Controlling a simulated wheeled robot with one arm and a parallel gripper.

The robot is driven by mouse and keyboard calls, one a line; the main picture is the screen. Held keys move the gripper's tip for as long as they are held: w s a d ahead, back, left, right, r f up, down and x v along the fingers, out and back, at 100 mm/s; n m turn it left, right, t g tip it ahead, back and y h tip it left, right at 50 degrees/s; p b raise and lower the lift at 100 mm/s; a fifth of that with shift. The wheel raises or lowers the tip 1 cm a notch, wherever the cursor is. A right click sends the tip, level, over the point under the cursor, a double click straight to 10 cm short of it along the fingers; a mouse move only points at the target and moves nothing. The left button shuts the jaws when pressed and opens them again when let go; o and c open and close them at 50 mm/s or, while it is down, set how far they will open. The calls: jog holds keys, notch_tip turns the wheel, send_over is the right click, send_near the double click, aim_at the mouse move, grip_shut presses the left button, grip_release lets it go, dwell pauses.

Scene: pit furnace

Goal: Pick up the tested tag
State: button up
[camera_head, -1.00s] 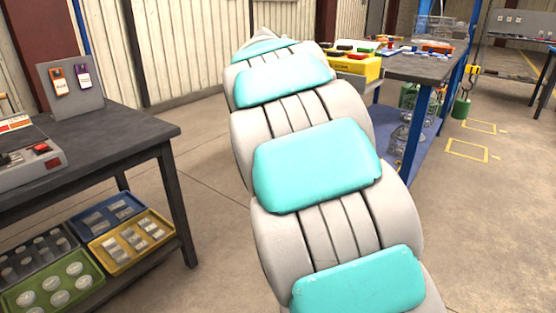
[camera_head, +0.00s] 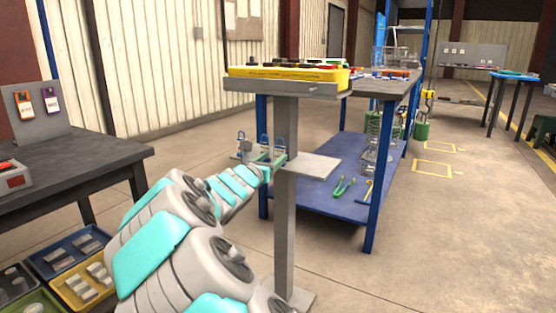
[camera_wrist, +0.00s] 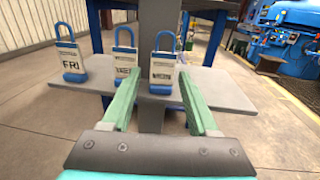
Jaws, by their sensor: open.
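Three tags with blue loops and white lettered faces stand in a row at a grey shelf plate (camera_head: 312,166). In the wrist view the left tag (camera_wrist: 70,62) reads "FRI". The lettering on the middle tag (camera_wrist: 124,60) and the right tag (camera_wrist: 162,68) is too blurred to read surely, so I cannot tell which is the tested tag. My gripper (camera_wrist: 160,80) is open and empty, its green fingers pointing at the row. The right tag shows between the fingertips, and the middle tag is just outside the left finger. In the head view my gripper (camera_head: 271,160) is at the plate.
A grey post (camera_head: 286,215) carries the plate and, above it, a yellow tray (camera_head: 290,78). A blue-legged bench (camera_head: 370,215) stands behind, with green tongs (camera_head: 344,187) on its lower shelf. A dark table (camera_head: 75,165) is at left. Open floor lies right.

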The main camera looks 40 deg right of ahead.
aim_at(280, 153)
jog(key=x, duration=0.4)
jog(key=shift+d, duration=0.45)
jog(key=shift+c, duration=0.3)
grip_shut()
